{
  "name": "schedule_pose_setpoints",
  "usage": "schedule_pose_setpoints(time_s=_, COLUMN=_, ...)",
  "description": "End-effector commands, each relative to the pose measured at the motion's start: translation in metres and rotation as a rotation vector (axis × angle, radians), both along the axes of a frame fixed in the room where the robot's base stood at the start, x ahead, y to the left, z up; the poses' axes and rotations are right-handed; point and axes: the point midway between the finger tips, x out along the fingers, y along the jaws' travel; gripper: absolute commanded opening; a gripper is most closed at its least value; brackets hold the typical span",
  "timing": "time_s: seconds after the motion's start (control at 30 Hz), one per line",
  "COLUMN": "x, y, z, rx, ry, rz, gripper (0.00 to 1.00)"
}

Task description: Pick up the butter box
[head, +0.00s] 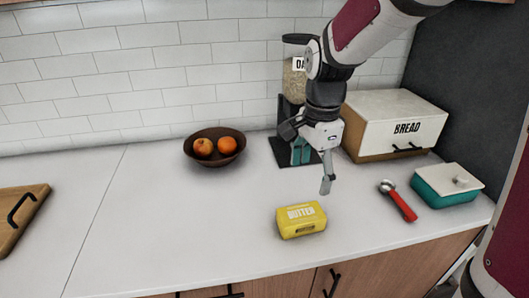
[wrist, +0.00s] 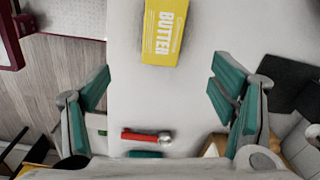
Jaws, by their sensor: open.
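The yellow butter box (head: 301,220) lies on the white countertop near its front edge in the head view. In the wrist view the butter box (wrist: 163,32) shows at the top middle, ahead of the space between the fingers and cut off by the frame's top edge. My gripper (head: 314,172) is above the counter, behind and slightly right of the box, apart from it. In the wrist view my gripper (wrist: 160,85) has its teal-padded fingers spread wide with nothing between them.
A red-handled scoop (head: 398,200) and a teal container with a white lid (head: 448,185) lie to the right. Behind are a bread box (head: 395,125), a dispenser (head: 293,85) and a fruit bowl (head: 214,146). A wooden board (head: 18,215) is far left. The counter left of the box is clear.

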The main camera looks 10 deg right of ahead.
Motion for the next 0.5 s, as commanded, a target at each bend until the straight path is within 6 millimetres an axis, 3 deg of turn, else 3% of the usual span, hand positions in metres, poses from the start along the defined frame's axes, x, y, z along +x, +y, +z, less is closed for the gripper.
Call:
schedule_pose_setpoints(time_s=0.27, x=0.012, y=-0.001, z=-0.026, rx=-0.002, ry=0.032, rz=-0.12, gripper=0.78)
schedule_pose_setpoints(time_s=0.5, x=0.01, y=-0.001, z=-0.071, rx=-0.003, ry=0.033, rz=-0.119, gripper=0.78)
